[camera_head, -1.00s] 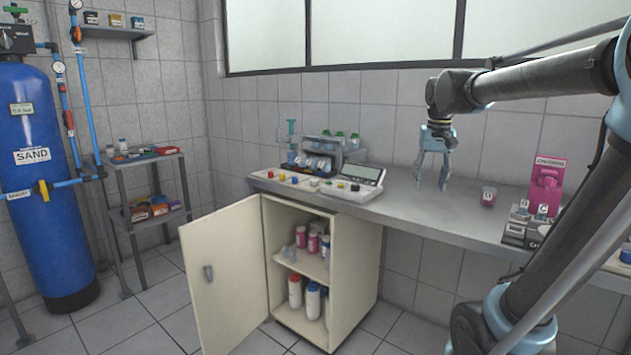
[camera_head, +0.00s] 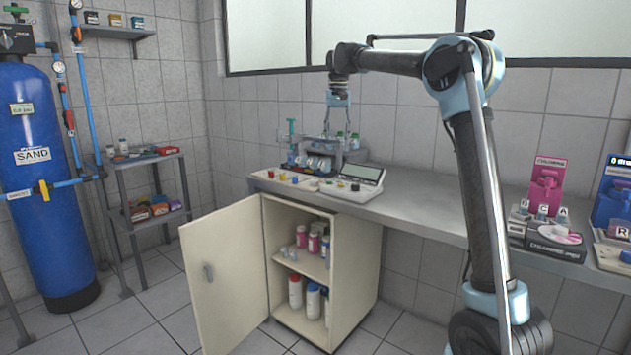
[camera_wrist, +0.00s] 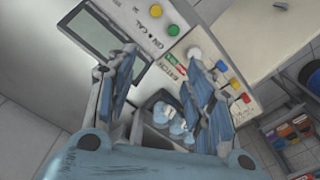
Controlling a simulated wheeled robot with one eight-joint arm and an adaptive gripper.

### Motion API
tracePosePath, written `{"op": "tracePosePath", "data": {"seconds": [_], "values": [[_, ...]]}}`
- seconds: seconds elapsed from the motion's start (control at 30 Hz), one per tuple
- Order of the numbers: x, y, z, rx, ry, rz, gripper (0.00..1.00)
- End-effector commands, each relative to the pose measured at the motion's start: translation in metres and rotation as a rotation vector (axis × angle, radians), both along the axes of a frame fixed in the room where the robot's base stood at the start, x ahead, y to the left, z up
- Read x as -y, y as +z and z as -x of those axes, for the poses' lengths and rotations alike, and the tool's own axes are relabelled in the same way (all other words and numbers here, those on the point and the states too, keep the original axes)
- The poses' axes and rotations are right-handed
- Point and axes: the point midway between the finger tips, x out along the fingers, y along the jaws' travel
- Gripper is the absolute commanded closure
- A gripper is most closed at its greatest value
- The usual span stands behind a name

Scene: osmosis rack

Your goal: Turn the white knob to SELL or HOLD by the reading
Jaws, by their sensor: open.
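The white knob (camera_wrist: 194,53) shows in the wrist view on a pale panel (camera_wrist: 222,72), beyond my right finger. In the head view the panel (camera_head: 285,180) lies at the left end of the counter. The meter (camera_head: 355,181) stands just right of it; its grey screen (camera_wrist: 92,42) shows no figures I can read. Green and yellow buttons are on the meter's face. My gripper (camera_head: 338,120) is open and points down above the rack behind the panel and meter. In the wrist view its fingers (camera_wrist: 162,85) are spread, with nothing held between them. The knob's pointer direction is too small to tell.
A rack of bottles (camera_head: 325,155) stands behind the panel, under my gripper. A cabinet (camera_head: 345,260) below has its door open. Pink (camera_head: 546,185) and blue (camera_head: 612,195) test kits stand at the right. The counter (camera_head: 415,205) between is clear.

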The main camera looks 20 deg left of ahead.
Motion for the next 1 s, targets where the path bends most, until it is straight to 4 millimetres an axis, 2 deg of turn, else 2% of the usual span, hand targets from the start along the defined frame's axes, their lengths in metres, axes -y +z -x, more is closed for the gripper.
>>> {"op": "tracePosePath", "data": {"seconds": [0.03,0.1,0.2,0.33,0.53,0.67,1.0], "values": [[-0.020,-0.002,-0.004,-0.003,0.007,0.003,0.52],[-0.041,-0.004,-0.007,-0.009,0.012,0.006,0.52],[-0.066,-0.008,-0.010,-0.014,0.016,0.010,0.52],[-0.085,-0.011,-0.011,-0.018,0.020,0.013,0.52],[-0.093,-0.019,-0.012,-0.020,0.021,0.014,0.52],[-0.093,-0.033,-0.012,-0.020,0.020,0.014,0.52],[-0.092,-0.091,-0.012,-0.020,0.020,0.014,0.52]]}}
